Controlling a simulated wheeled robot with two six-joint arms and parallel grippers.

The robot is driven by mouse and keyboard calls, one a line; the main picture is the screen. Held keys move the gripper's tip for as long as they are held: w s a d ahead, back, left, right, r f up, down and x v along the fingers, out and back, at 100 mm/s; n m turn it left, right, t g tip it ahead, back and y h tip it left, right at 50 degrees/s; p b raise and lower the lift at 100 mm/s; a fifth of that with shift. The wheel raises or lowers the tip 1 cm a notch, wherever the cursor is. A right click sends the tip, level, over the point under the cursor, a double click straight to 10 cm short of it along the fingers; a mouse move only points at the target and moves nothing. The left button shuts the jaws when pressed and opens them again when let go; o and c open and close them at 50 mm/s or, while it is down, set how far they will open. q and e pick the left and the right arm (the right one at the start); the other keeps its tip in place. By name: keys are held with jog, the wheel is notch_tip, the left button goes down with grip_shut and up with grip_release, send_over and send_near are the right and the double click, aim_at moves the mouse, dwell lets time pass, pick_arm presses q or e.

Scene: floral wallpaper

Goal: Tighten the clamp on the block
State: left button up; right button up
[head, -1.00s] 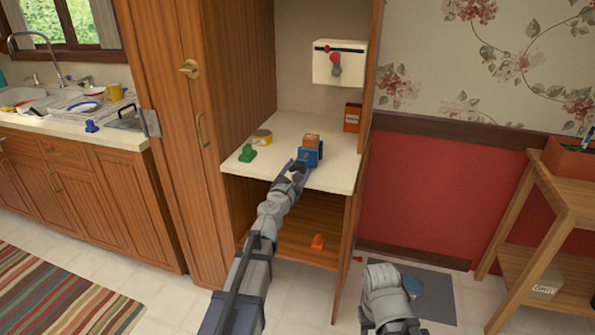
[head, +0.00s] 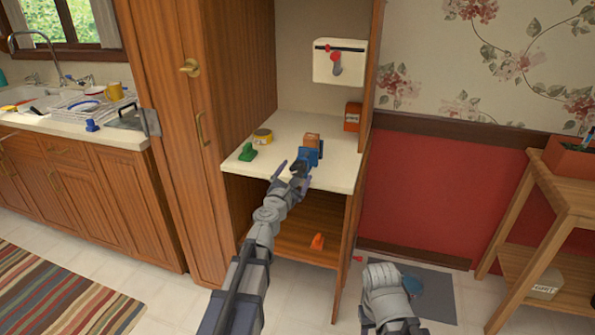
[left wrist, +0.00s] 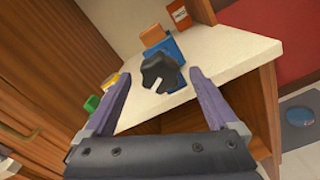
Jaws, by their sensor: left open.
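The blue clamp (head: 308,155) stands on the cream counter of the wooden cabinet, near its front edge. The tan wooden block (head: 312,140) sits at the clamp's top; the clamp and block also show in the left wrist view. The clamp's black knob (left wrist: 160,72) with a white mark faces my left gripper (head: 294,175). In the left wrist view my left gripper (left wrist: 160,82) is open, with its purple fingers on either side of the knob and a gap to each. Whether the fingertips reach the knob's depth is unclear. My right gripper is out of view.
A green object (head: 247,153) and a yellow tin (head: 262,136) are left of the clamp. A red-orange box (head: 352,117) stands behind right. A white wall box with a red knob (head: 336,64) hangs above. An orange object (head: 317,241) lies on the lower shelf.

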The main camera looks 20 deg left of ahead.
pick_arm(q)
jog(key=s, duration=0.5)
jog(key=shift+s+a, duration=0.1)
dwell(0.9)
